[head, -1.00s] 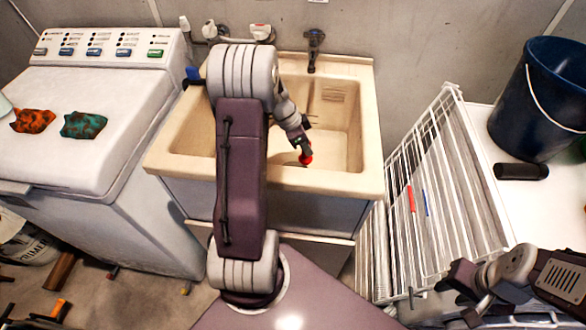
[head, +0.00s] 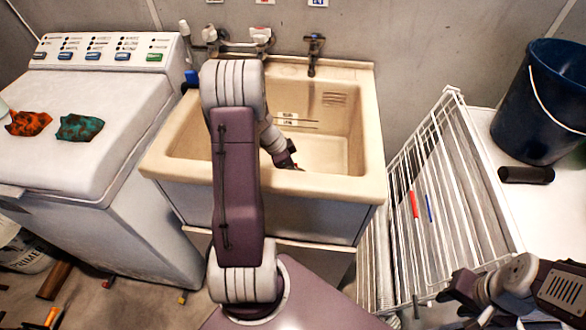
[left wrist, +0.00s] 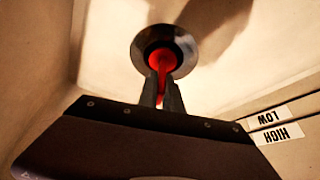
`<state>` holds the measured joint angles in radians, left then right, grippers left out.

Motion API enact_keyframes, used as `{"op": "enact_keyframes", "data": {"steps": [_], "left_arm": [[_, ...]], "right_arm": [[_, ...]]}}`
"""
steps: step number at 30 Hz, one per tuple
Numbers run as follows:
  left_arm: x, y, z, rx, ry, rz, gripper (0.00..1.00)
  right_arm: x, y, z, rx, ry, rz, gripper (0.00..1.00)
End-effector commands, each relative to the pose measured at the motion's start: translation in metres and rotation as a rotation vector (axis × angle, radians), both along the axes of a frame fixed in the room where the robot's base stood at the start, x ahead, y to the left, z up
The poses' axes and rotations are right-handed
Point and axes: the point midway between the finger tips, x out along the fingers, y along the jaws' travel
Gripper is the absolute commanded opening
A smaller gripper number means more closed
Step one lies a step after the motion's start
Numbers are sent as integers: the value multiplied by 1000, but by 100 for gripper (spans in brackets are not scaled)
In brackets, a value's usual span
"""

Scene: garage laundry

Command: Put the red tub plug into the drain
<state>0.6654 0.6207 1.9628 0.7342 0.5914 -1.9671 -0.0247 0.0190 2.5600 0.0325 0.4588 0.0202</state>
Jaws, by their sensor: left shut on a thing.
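The red tub plug (left wrist: 164,62) is between the two dark fingers of my left gripper (left wrist: 160,88) in the left wrist view, and the fingers are shut on it. The plug overlaps the round metal drain (left wrist: 143,38); I cannot tell whether it is seated or just above. In the head view my left gripper (head: 287,164) is low inside the beige sink (head: 345,185), behind its front rim; plug and drain are hidden there. My right gripper (head: 458,291) is at the lower right, apart from the sink, and looks open and empty.
A washing machine (head: 95,165) with two cloths stands left of the sink. A white drying rack (head: 440,190) stands right of it. A blue bucket (head: 540,100) and a black cylinder (head: 525,174) are on the white top. The tap (head: 313,52) is at the sink's back.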

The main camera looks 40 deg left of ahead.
Motion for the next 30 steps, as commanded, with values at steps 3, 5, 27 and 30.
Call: {"op": "enact_keyframes", "data": {"steps": [3, 5, 27, 30], "left_arm": [[0, 0, -4, 1, -1, -1, 0], [0, 0, -5, 1, -1, -1, 0], [-16, 15, 59, 3, -5, 2, 31], [-24, 21, 82, 2, -3, 2, 31]], "right_arm": [[0, 0, -6, 0, 0, 0, 36], [0, 0, -8, 0, 0, 0, 36], [0, 0, 20, 0, 0, 0, 36], [0, 0, 25, 0, 0, 0, 36]]}}
